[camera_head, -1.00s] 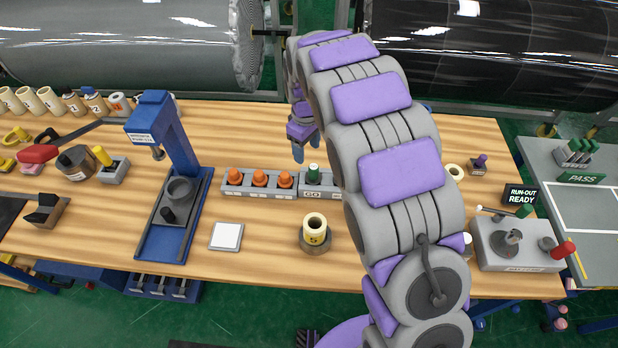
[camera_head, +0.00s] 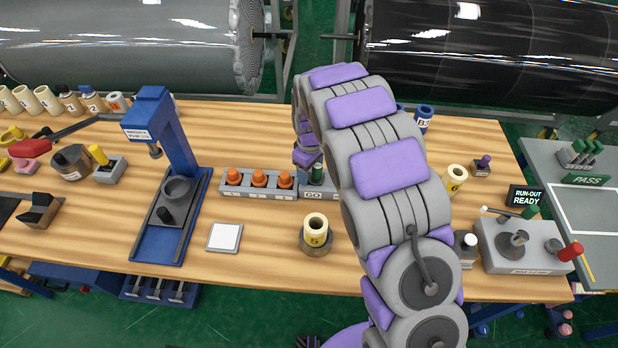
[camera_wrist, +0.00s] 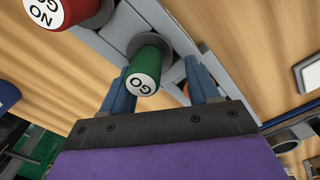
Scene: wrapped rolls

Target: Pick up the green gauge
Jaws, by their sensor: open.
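The green gauge (camera_wrist: 146,66), a green cylinder with a white end marked GO, stands in its grey rack (camera_wrist: 155,14). In the head view the green gauge (camera_head: 317,173) shows just below my gripper (camera_head: 308,170), partly covered by it. In the wrist view my gripper (camera_wrist: 162,92) is open, with one blue finger on each side of the green gauge. I cannot tell whether the fingers touch it. The red NO GO gauge (camera_wrist: 60,12) stands beside it in the same rack, hidden by my arm in the head view.
Several orange-topped pieces (camera_head: 259,178) sit in the rack just left of the green gauge. A roll marked 5 (camera_head: 316,228) stands in front of the rack. A blue press (camera_head: 165,150) is to the left.

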